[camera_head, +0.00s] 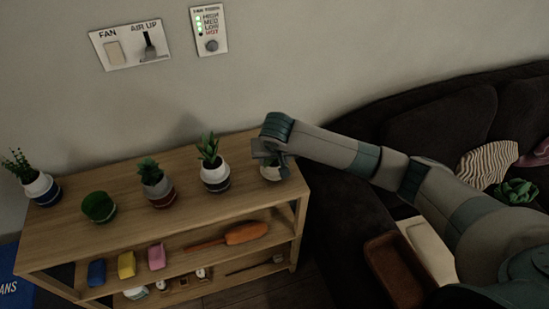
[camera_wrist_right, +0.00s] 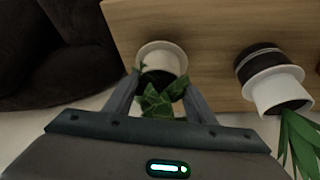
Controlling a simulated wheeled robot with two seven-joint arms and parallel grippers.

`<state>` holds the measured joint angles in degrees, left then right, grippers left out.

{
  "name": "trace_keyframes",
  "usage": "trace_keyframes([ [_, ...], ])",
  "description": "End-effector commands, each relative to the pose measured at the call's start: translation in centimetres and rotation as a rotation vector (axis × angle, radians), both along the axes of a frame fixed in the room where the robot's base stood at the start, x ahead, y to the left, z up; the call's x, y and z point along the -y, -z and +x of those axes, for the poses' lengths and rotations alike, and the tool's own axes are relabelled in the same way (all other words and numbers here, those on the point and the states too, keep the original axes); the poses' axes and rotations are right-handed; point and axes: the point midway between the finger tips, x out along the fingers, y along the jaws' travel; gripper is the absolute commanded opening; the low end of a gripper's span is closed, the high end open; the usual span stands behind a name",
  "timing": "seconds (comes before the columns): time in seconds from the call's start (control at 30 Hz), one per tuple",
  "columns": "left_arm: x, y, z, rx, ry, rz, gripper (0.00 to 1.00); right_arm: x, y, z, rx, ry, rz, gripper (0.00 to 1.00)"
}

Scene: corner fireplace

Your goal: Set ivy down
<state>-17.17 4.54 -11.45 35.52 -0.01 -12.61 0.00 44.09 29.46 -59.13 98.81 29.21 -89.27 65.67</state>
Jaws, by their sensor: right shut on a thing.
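My right gripper (camera_head: 272,160) is over the right end of the wooden shelf top (camera_head: 120,223). In the right wrist view my right gripper (camera_wrist_right: 160,84) has its two fingers on either side of the green ivy leaves (camera_wrist_right: 157,101) and is shut on the ivy. A white pot (camera_wrist_right: 163,57) with a dark inside shows just past the leaves, at the fingertips. In the head view the same white pot (camera_head: 270,173) is partly hidden by the gripper, at the shelf top's right end. I cannot tell whether its base touches the wood. My left gripper is not in view.
Left of it on the shelf top stand a spiky plant in a white pot (camera_head: 214,177), a succulent (camera_head: 155,184), a green pot (camera_head: 98,207) and a leafy plant (camera_head: 38,185). An orange-brown object (camera_head: 232,234) lies on the lower shelf. A dark sofa (camera_head: 440,125) stands right.

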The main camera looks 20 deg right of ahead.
Motion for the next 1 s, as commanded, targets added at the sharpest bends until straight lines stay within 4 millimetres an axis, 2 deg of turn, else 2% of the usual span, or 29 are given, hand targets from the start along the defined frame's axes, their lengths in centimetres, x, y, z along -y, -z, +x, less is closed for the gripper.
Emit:
trace_keyframes([
  [0.17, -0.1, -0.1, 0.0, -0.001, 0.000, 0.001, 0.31, 0.0, 0.1, 0.0, 0.001, 0.001, 0.000, 0.22],
  [0.2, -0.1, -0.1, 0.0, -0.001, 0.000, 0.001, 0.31, 0.0, 0.2, 0.0, 0.000, 0.000, 0.000, 0.55],
  [0.27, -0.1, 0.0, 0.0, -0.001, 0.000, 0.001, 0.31, 0.0, 0.2, 0.0, 0.000, 0.000, 0.000, 0.69],
  [0.73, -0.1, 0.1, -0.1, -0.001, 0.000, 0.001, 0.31, -0.1, -0.3, -0.1, 0.000, 0.000, 0.001, 0.69],
  [1.0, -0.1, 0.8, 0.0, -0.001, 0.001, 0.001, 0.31, -0.4, -3.2, -1.4, 0.003, -0.001, 0.002, 0.69],
])
